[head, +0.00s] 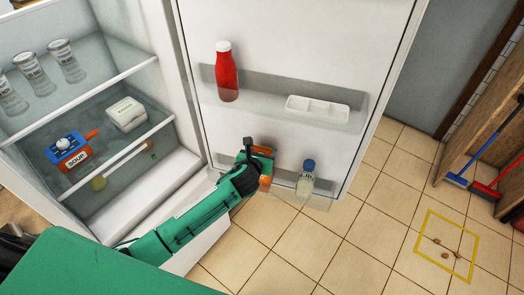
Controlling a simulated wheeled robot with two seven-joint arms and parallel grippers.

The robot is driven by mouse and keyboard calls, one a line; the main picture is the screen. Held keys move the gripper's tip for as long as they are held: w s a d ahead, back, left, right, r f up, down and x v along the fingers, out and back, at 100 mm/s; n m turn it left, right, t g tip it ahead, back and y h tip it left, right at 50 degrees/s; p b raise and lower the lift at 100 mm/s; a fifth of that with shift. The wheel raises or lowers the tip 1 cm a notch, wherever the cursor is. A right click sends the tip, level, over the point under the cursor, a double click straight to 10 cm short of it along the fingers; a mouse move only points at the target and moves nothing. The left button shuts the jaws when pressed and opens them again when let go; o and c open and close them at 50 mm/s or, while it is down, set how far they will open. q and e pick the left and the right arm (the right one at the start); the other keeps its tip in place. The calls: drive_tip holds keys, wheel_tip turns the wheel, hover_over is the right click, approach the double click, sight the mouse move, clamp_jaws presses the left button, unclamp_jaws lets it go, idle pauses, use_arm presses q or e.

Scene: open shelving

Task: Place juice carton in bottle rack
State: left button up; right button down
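My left gripper (250,163) reaches in from the left, in front of the lower door rack (316,204) of the open fridge. An orange carton (265,184), likely the juice carton, is right at the fingers, at the left end of that rack. The gripper and wrist hide much of it. I cannot tell whether the fingers grip it or whether its base rests on the rack floor. A clear bottle with a blue cap (306,180) stands in the rack to its right. My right gripper is not in view.
The upper door shelf holds a red bottle (226,75) and a white tray (317,110). Inside the fridge are several jars (66,60), a soup carton (70,152) and a white tub (126,114). Tiled floor (365,225) is open on the right, with a yellow square outline (425,232).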

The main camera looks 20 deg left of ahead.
use_arm(q)
drive_tip(key=o, duration=0.4)
drive_tip(key=shift+s, duration=0.1)
drive_tip(key=shift+r, duration=0.1)
drive_tip(key=b+v, duration=0.2)
drive_tip(key=v, duration=1)
